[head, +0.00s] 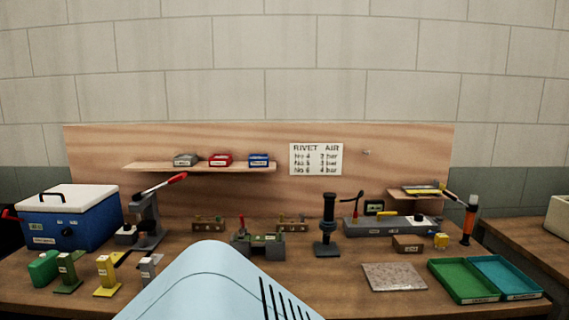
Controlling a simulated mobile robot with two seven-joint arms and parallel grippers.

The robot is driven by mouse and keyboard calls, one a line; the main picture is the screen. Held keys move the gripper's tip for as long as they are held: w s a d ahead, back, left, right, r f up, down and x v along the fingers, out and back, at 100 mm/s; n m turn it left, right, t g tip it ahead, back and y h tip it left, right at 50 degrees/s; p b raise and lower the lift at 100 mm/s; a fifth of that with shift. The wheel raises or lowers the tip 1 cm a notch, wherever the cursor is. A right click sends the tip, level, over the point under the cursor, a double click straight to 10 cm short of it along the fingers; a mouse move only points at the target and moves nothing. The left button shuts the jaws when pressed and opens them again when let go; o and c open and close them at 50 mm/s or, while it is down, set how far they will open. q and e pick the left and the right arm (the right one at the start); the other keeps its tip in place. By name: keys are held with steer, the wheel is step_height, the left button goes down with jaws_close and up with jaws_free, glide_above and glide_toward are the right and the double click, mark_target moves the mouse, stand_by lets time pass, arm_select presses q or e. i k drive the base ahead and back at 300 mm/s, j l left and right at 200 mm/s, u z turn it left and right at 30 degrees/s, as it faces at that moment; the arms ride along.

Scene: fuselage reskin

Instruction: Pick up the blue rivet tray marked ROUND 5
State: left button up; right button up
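A small blue tray (259,160) sits at the right end of a wooden wall shelf (200,168) on the plywood back panel. It has a white label on its front, too small to read. A red tray (221,160) and a grey tray (186,160) of like shape stand to its left on the same shelf. Neither of my grippers shows in the head view.
The workbench (330,290) below holds a blue cooler box (70,218), a red-handled press (147,220), a black stand (328,228), a grey long device (385,225), and green (462,281) and teal (506,277) trays. A pale blue rounded body fills the bottom middle.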

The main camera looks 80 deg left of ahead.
mark_target(254, 160)
steer(key=u, duration=3.05)
